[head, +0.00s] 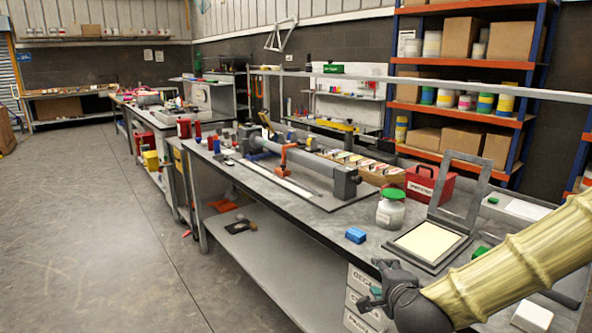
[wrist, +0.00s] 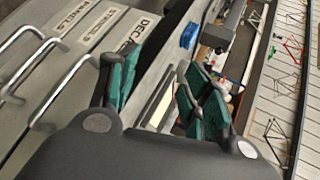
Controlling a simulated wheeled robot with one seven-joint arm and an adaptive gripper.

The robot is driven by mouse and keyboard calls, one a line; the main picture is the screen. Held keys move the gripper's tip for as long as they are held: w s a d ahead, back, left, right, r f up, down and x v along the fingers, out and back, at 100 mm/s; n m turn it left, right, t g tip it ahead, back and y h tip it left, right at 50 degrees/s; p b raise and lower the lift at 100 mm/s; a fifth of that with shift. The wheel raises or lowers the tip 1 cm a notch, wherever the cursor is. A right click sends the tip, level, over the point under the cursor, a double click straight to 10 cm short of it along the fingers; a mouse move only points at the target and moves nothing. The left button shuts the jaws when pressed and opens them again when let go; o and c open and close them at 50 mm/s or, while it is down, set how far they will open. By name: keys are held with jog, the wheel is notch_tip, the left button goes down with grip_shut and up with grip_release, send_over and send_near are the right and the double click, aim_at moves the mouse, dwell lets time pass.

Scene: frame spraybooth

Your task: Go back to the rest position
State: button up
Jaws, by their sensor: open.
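My gripper (head: 372,291) is in the lower right of the head view, in front of the near end of the workbench (head: 318,220). In the wrist view its two green-padded fingers (wrist: 160,92) stand apart with nothing between them. Beyond the fingers, the wrist view shows the bench edge and drawer fronts (wrist: 75,50) with metal handles on the left. The arm covers part of the bench's near right corner in the head view.
A blue block (head: 356,235), a green-lidded jar (head: 390,208) and a hinged frame with a cream panel (head: 428,243) sit on the bench near my gripper. A red box (head: 430,186) is behind. Shelves (head: 455,107) line the back. The floor at left (head: 95,220) is clear.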

jog(key=s+a+f+n+g+y+p, duration=0.1)
jog(key=s+f+n+g+p, duration=0.15)
jog(key=s+f+n, duration=0.6)
jog(key=s+f+n+g+p, duration=0.1)
jog(key=s+f+g+p, duration=0.15)
jog(key=f, duration=1.15)
jog(key=s+d+f+n+g+p, duration=0.1)
jog(key=s+f+n+g, duration=0.3)
jog(key=s, duration=0.8)
jog(key=s+d+f+n+g+p, duration=0.2)
jog(key=s+d+f+n+g, duration=0.1)
jog(key=s+f, duration=0.6)
jog(key=s+n, duration=0.1)
jog(key=s, duration=0.2)
jog(key=shift+f+n+g+h, duration=0.25)
jog(key=shift+n+g+h, duration=0.1)
jog(key=shift+g+h, duration=0.05)
